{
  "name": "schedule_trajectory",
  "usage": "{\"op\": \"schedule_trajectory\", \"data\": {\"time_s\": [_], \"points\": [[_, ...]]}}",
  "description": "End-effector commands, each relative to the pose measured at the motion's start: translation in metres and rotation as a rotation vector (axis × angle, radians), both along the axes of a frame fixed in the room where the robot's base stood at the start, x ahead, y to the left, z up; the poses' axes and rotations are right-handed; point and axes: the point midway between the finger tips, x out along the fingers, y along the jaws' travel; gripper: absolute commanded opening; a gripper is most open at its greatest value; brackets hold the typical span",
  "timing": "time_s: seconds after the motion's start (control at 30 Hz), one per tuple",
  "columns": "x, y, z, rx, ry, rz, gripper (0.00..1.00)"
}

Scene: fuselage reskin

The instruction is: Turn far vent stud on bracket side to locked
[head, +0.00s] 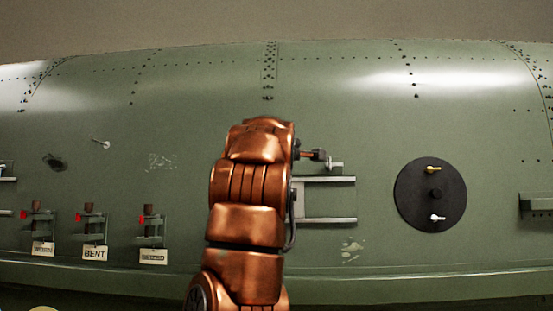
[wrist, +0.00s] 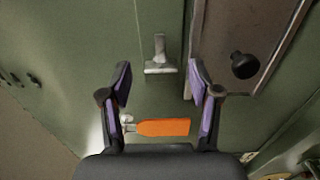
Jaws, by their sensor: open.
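My gripper (wrist: 159,78) is open and empty in the wrist view, with purple pads spread wide. A silver T-shaped stud (wrist: 160,56) is on the green skin just beyond the fingertips, roughly centred between them. I cannot tell whether they touch. An orange tag (wrist: 163,127) with a silver end lies lower, between the fingers. In the head view my gripper (head: 314,155) is mostly hidden behind my copper arm, beside a small silver stud (head: 335,165). I cannot tell for certain which stud is the far vent stud.
A panel (wrist: 262,20) with a black knob (wrist: 244,65) is at right in the wrist view. Silver rails (head: 330,220) are beside my arm. A round black plate (head: 410,195) with yellow and white studs is farther right. Tagged clamps, one labelled BENT (head: 95,254), are at left.

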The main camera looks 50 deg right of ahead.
Motion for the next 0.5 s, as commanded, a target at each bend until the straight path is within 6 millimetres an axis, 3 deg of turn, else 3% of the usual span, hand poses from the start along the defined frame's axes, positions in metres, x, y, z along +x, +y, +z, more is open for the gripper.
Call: {"op": "schedule_trajectory", "data": {"time_s": [0.37, 0.5], "points": [[0.0043, -0.005, -0.0013, 0.001, 0.002, -0.001, 0.62], [0.0042, -0.005, -0.0013, 0.001, 0.002, -0.001, 0.51]]}}
